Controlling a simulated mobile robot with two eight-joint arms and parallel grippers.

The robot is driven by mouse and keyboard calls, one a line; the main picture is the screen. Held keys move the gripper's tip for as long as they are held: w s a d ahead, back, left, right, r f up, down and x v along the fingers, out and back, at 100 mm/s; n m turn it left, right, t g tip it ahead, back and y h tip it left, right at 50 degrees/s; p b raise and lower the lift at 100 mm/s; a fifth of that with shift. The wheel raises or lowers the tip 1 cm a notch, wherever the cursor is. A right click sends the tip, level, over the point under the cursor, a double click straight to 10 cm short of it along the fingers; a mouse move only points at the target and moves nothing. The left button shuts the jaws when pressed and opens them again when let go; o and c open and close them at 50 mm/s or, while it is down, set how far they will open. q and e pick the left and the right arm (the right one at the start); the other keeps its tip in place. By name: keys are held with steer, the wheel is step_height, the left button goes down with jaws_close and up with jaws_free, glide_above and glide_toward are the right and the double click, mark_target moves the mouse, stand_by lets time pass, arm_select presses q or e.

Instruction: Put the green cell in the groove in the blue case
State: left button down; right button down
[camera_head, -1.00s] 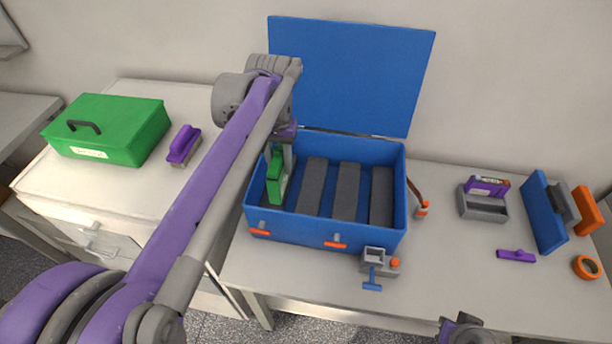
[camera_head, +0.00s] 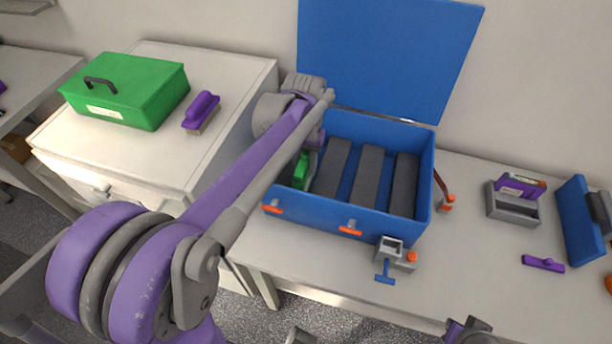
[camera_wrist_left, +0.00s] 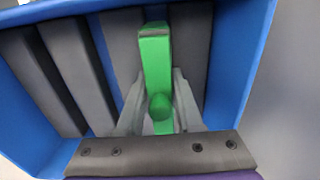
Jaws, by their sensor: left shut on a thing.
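The blue case (camera_head: 325,217) stands on the table with its lid (camera_head: 388,55) raised. Dark grey blocks with gaps between them line its inside. My left gripper (camera_head: 308,163) reaches down into the left end of the case, shut on the green cell (camera_head: 301,172). In the left wrist view the cell (camera_wrist_left: 155,62) stands between the two fingers (camera_wrist_left: 158,105), with dark grey surfaces on both sides of it. Its lower end is hidden, so I cannot tell whether it touches the groove floor. Part of my right arm (camera_head: 468,333) shows at the bottom edge; its fingers are unclear.
A green box (camera_head: 125,92) and a purple brush (camera_head: 201,112) lie on the left cabinet. A grey clamp with a blue handle (camera_head: 390,250) stands at the case's front. A grey holder (camera_head: 512,205) and purple piece (camera_head: 543,263) are on the right.

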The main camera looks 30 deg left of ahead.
mark_target(305, 153)
arm_select(q)
steer(key=shift+f, duration=2.25)
steer(key=shift+f+b, duration=0.2)
steer(key=shift+b, duration=0.1)
steer(key=c, duration=0.6)
jaws_free()
steer(key=shift+o, duration=0.2)
steer(key=shift+r, duration=0.15)
steer(key=shift+r, duration=0.3)
step_height(305, 153, up, 12)
steer(key=shift+f+p, duration=0.25)
steer(key=shift+p, duration=0.4)
